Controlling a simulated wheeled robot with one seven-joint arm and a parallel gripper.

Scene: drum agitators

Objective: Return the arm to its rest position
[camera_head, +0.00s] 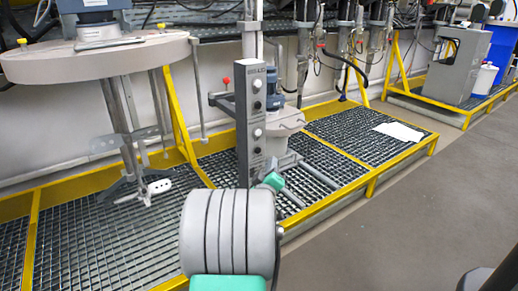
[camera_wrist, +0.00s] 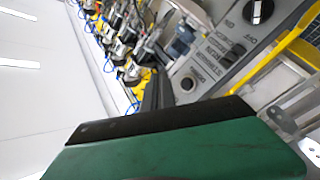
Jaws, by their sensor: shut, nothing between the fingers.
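My arm rises from the bottom middle of the head view, a thick grey ribbed link with green parts. Its far end, with my gripper, is mostly hidden behind that link. In the wrist view my gripper (camera_wrist: 154,88) shows as a green body with a black edge and dark fingers that look closed, with nothing seen between them. A grey upright control panel (camera_head: 242,125) with several knobs stands just beyond my arm. In the wrist view the panel (camera_wrist: 215,62) is close beside the fingers, with a black knob (camera_wrist: 258,11) and a round button (camera_wrist: 188,84). I cannot tell whether the fingers touch it.
A large round lid (camera_head: 95,57) with a stirrer (camera_head: 135,165) under it hangs at the left. A grey agitator unit (camera_head: 278,122) stands behind the panel. Yellow-edged grating platforms (camera_head: 375,150) run along the wall. A white sheet (camera_head: 399,132) lies on one. The grey floor (camera_head: 420,225) at the right is clear.

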